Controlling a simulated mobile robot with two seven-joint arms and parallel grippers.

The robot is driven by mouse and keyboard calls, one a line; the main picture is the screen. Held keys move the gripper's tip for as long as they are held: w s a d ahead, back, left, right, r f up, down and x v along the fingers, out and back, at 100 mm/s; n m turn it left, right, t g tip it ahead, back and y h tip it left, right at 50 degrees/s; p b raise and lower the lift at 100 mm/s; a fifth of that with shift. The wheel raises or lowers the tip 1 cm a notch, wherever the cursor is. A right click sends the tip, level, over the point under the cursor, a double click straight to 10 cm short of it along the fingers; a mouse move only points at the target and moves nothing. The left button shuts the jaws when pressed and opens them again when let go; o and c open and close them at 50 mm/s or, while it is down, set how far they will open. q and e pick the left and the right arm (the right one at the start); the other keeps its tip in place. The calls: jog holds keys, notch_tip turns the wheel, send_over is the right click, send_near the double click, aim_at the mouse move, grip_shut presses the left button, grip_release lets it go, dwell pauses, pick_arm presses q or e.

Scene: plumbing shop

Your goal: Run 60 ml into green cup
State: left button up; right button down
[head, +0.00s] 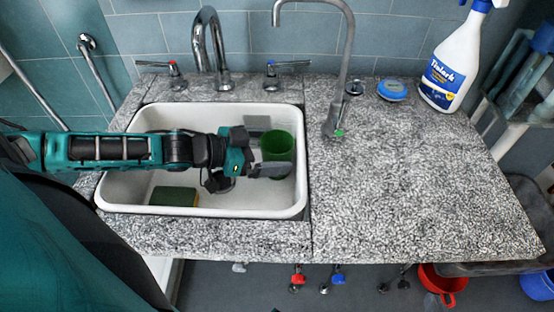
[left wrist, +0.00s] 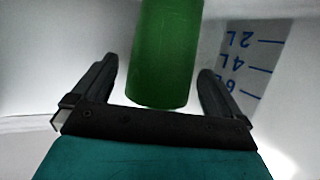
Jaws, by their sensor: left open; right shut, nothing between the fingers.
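The green cup (head: 279,146) stands in the right part of the white sink basin (head: 120,188). My left gripper (head: 257,153) reaches into the basin from the left, open, with its fingers pointing at the cup. In the left wrist view the green cup (left wrist: 167,55) shows ahead, between the lines of the two open fingers (left wrist: 158,85); I cannot tell whether they touch it. The cup's inside is too dark to read. A slim gooseneck tap (head: 347,60) with a green mark stands right of the basin. A thick chrome tap (head: 208,42) stands behind it. My right gripper is not in view.
A green-yellow sponge (head: 174,196) lies in the basin. A litre scale (left wrist: 255,60) marks its wall. A blue round thing (head: 393,90) and spray bottle (head: 455,60) stand back right. The right counter is mostly clear.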

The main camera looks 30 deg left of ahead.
pick_arm(q)
jog(key=shift+w, duration=0.1)
jog(key=shift+c, duration=0.2)
jog(key=c, duration=1)
jog(key=shift+r, duration=0.2)
